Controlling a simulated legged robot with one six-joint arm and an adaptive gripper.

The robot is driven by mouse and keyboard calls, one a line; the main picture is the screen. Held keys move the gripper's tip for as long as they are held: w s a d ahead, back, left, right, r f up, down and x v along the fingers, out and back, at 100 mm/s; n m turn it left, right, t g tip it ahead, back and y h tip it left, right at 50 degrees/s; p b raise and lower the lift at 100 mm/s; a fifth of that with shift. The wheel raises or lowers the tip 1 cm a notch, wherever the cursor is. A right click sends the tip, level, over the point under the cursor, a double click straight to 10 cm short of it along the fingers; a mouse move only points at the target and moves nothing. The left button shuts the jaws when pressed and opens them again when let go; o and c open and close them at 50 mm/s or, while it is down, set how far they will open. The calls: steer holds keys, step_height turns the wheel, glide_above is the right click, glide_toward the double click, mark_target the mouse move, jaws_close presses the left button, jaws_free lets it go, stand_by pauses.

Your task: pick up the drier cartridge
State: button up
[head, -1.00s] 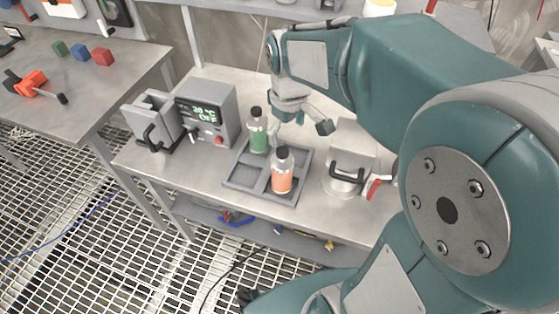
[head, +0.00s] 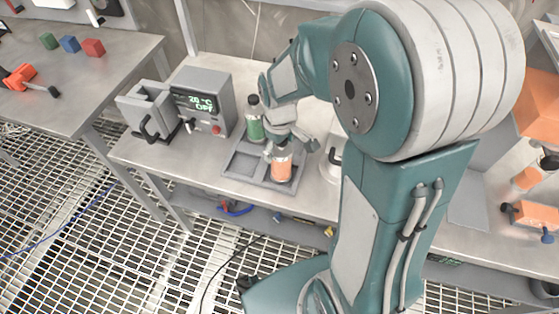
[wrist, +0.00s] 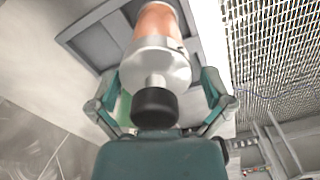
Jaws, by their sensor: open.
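Two capped cartridges stand upright in a grey tray (head: 240,168) on the bench. One has an orange body (head: 282,168) and stands front right. The other has a green body (head: 254,129) and stands behind it to the left. I cannot tell by a label which is the drier cartridge. My gripper (head: 290,147) is open at the top of the orange cartridge and hides its cap in the head view. In the wrist view the orange cartridge (wrist: 157,22) shows its metal collar and black cap between the spread fingers (wrist: 160,98). A bit of green shows behind the left finger.
A grey box with a lit display (head: 208,104) and a grey clamp-like fixture (head: 150,110) stand left of the tray. A metal container (head: 331,165) stands right, partly hidden by my arm. Coloured blocks (head: 70,44) lie on the left table.

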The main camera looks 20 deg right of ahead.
steer(key=shift+d+f, duration=0.25)
steer(key=shift+f, duration=0.1)
steer(key=c, duration=1.1)
steer(key=shift+o, duration=0.2)
steer(key=shift+a, duration=0.1)
